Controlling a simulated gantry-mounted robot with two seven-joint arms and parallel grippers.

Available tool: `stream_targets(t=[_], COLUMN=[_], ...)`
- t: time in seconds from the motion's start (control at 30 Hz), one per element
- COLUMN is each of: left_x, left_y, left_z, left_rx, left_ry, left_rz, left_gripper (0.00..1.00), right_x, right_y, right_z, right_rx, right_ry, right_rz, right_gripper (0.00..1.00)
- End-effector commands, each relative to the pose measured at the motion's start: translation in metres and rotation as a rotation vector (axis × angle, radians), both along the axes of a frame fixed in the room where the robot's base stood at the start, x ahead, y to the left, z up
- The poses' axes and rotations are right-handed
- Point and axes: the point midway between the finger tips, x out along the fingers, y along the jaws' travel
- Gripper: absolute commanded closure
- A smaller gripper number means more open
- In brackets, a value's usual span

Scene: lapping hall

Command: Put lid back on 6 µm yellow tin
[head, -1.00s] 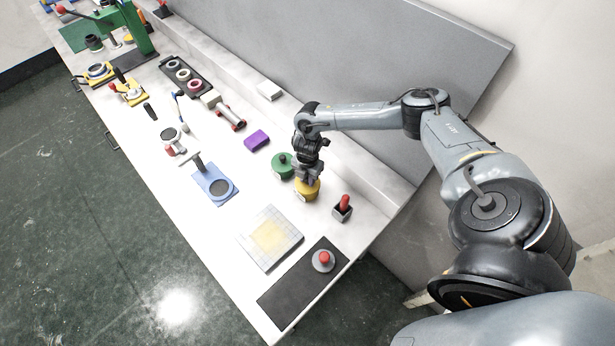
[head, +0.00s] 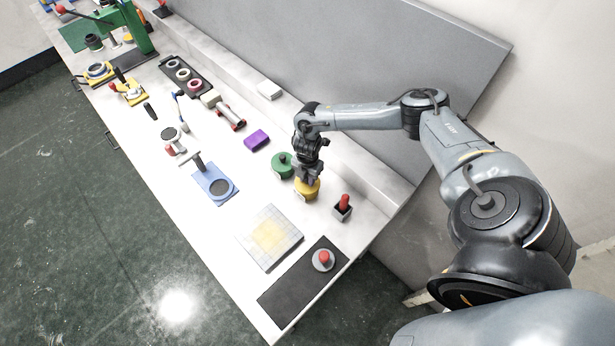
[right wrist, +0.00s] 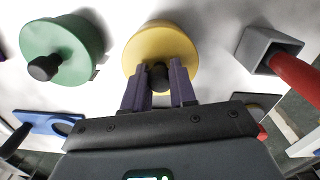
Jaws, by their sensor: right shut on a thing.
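The yellow tin (head: 307,190) stands on the bench below my right gripper (head: 308,178). In the right wrist view its round yellow lid (right wrist: 160,45) shows from above, with a black knob (right wrist: 158,77) at its near side. The two purple fingers of my right gripper (right wrist: 158,88) are shut on this knob, one on each side. The lid appears to sit on or right at the tin; any gap between them is hidden. My left gripper is not in view.
A green tin (head: 283,165) with a black knob stands close beside the yellow one. A grey square holder (head: 342,212) with a red handle is on the other side. A gridded plate (head: 270,238) and a dark mat (head: 300,283) lie nearer the bench end.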

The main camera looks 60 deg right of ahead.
Motion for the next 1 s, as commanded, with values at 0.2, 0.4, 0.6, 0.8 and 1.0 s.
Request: stream_targets(t=[0.2,0.4,0.6,0.8,1.0], left_x=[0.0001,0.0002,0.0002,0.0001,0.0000], left_y=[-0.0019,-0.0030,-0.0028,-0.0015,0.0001], left_z=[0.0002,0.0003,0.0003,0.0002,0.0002], left_rx=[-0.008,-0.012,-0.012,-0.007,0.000], left_ry=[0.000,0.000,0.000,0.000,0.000], left_rz=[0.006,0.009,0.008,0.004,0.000], left_gripper=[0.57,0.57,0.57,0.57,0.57], right_x=[0.0002,0.0002,0.0002,0.0002,0.0001], right_y=[0.0001,0.0002,0.0002,0.0002,0.0001], right_z=[0.0001,0.0001,0.0001,0.0001,0.0003], right_rx=[0.000,0.000,0.000,0.000,0.000], right_ry=[0.000,0.000,0.000,0.000,0.000], right_rz=[0.000,0.000,0.000,0.000,0.000], right_gripper=[0.68,0.44,0.38,0.19,0.19])
